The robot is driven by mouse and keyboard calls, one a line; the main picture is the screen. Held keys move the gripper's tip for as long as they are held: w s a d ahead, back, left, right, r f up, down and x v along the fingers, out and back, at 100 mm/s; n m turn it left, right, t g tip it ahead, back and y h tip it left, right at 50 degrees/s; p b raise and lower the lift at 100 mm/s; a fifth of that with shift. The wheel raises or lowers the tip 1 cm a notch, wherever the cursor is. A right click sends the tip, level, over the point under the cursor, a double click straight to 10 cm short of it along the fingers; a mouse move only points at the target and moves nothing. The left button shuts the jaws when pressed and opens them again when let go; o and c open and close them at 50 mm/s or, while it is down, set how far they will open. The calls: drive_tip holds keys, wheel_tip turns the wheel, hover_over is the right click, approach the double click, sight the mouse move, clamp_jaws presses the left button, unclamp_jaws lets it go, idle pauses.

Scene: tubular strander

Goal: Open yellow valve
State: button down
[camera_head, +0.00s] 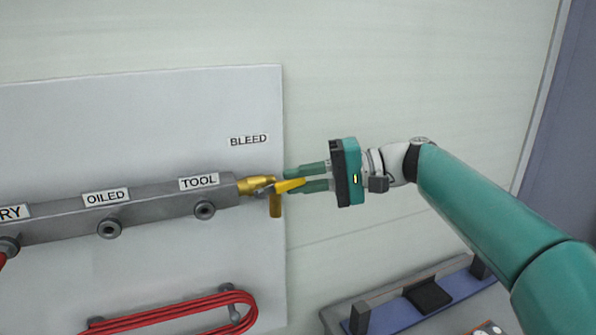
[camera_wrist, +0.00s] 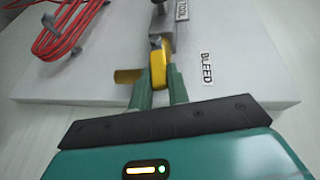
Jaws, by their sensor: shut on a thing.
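The yellow valve handle (camera_head: 291,185) sticks out to the right from the brass valve body (camera_head: 255,185) at the right end of the grey manifold, below the BLEED label (camera_head: 248,140). A brass outlet (camera_head: 276,205) points down from the valve. My gripper (camera_head: 307,178) comes in from the right with its two green fingers shut on the yellow handle. In the wrist view the handle (camera_wrist: 158,68) sits between the fingertips, and the brass outlet (camera_wrist: 128,76) shows to its left. Part of the handle is hidden by the fingers.
The grey manifold (camera_head: 150,204) carries TOOL and OILED labels and round ports. A coiled red hose (camera_head: 180,312) hangs below it on the white panel (camera_head: 180,110). A bench with a blue edge (camera_head: 400,312) stands at the lower right. The wall right of the panel is clear.

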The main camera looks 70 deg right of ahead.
drive_tip(key=shift+f+m+t+y, duration=0.4)
drive_tip(key=shift+f+t, duration=0.3)
drive_tip(key=shift+t, duration=0.3)
drive_tip(key=c, duration=1.3)
unclamp_jaws()
drive_tip(key=shift+c, duration=0.2)
drive_tip(key=shift+s+d, duration=0.1)
drive_tip(key=v, duration=1.3)
drive_tip(key=shift+s+d, duration=0.15)
drive_tip(key=shift+s, duration=0.2)
drive_tip(key=shift+f, duration=0.1)
